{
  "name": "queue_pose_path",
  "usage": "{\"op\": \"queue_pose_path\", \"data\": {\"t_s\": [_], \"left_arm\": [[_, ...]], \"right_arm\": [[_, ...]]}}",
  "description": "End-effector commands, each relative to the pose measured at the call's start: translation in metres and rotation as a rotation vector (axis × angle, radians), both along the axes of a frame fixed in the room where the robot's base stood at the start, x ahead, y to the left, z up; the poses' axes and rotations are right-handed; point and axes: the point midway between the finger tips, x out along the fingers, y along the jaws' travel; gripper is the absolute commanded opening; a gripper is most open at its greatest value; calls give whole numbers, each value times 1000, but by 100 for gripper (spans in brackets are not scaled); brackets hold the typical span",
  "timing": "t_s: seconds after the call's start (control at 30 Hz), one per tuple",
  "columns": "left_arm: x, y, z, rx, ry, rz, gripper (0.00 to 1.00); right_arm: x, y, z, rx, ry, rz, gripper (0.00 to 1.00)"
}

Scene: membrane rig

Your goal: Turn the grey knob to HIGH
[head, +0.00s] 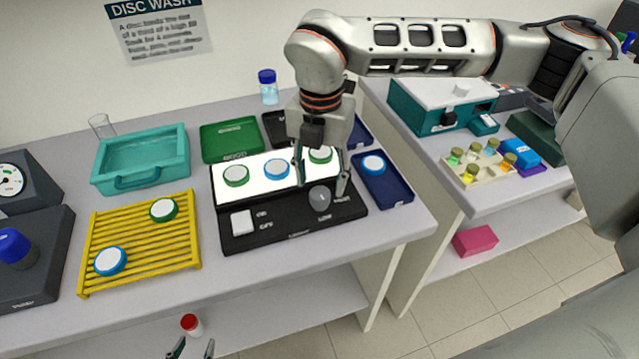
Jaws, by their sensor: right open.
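The grey knob (319,196) is on the right part of the black control panel (260,239) at the front of the lit rig. A LOW label sits below the knob and another label to its right, too small to read surely. I cannot tell which way the knob points. My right gripper (321,181) points down over the knob, open, with one finger on each side of it. I cannot tell whether the fingers touch it. My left gripper (192,349) is at the bottom edge, far from the panel, with its fingertips apart and nothing between them.
A white switch (241,222) sits left of the knob. Several discs lie on the lit plate behind. A blue tray (398,190) is close on the right, a yellow rack (140,244) on the left. A red-capped bottle (191,325) is near my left gripper.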

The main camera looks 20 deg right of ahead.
Motion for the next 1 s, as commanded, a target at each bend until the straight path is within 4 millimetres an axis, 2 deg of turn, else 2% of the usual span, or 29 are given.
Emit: {"op": "queue_pose_path", "data": {"t_s": [0.1, 0.23, 0.57, 0.6, 0.73, 1.0], "left_arm": [[1, 0, 4, 0, -2, 1, 40], [5, 1, 8, 1, -9, 3, 40], [8, 3, 9, 3, -14, 7, 40], [8, 3, 9, 3, -14, 7, 40], [8, 3, 9, 3, -13, 7, 40], [7, 3, 7, 3, -10, 7, 40]], "right_arm": [[-1, 0, -16, 1, 3, 1, 47], [0, 0, -28, 1, 0, 2, 47], [0, 0, -33, 1, -1, 1, 47], [0, 0, -33, 1, -1, 1, 41], [0, 0, -33, 1, -1, 1, 8], [0, 0, -33, 1, -1, 11, 8]]}}
